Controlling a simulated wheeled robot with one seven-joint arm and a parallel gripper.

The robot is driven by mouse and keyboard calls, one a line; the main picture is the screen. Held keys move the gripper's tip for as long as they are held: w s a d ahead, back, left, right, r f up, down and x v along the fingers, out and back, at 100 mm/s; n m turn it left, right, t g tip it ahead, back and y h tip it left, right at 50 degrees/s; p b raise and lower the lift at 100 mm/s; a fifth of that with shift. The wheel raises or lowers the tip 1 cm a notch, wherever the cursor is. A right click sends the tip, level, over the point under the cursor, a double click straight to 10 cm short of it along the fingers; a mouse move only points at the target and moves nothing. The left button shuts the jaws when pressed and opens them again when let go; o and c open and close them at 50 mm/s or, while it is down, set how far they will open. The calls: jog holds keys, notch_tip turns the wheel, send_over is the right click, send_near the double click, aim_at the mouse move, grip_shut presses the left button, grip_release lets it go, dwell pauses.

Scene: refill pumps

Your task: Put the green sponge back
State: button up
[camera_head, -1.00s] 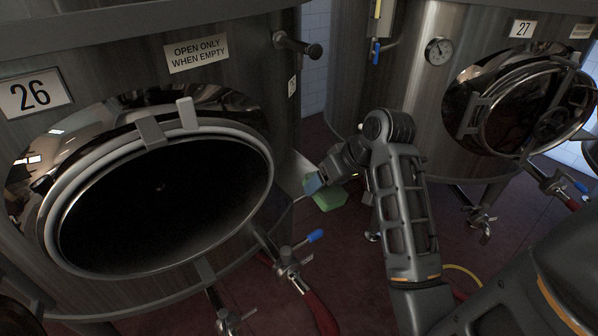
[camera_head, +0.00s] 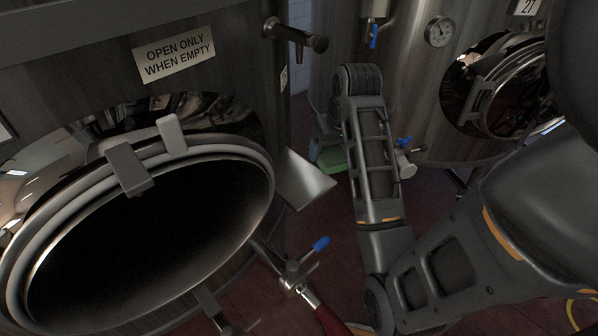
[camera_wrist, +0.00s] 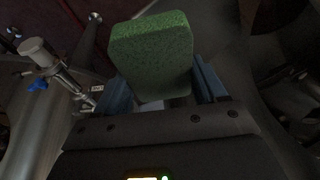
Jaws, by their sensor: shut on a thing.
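The green sponge (camera_wrist: 150,50) is a rounded block held between the blue fingers of my gripper (camera_wrist: 162,88) in the wrist view. The fingers are shut on its two sides, and the sponge sticks out beyond them. In the head view the sponge (camera_head: 331,159) shows partly behind my arm, to the left of my forearm. It is off the floor, near the right side of the left tank. The fingers are mostly hidden in the head view. A small bare metal shelf (camera_head: 308,181) juts from that tank's side, below and left of the sponge.
The left tank's round open hatch (camera_head: 150,235) fills the lower left. A valve with a blue handle (camera_head: 320,244) and a red hose (camera_head: 331,322) stand below the shelf. Tank 27 (camera_head: 415,80) is behind my arm, with another blue-handled valve (camera_head: 404,142).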

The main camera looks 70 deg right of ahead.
send_over(299, 178)
jog(key=f, duration=0.2)
jog(key=s+a+f, duration=0.1)
jog(key=f, duration=0.1)
jog(key=shift+p, duration=0.3)
jog(key=shift+w+f, duration=0.15)
jog(key=shift+f, duration=1.85)
jog(key=shift+f, duration=0.1)
jog(key=o, duration=1)
jog(key=v, duration=1.2)
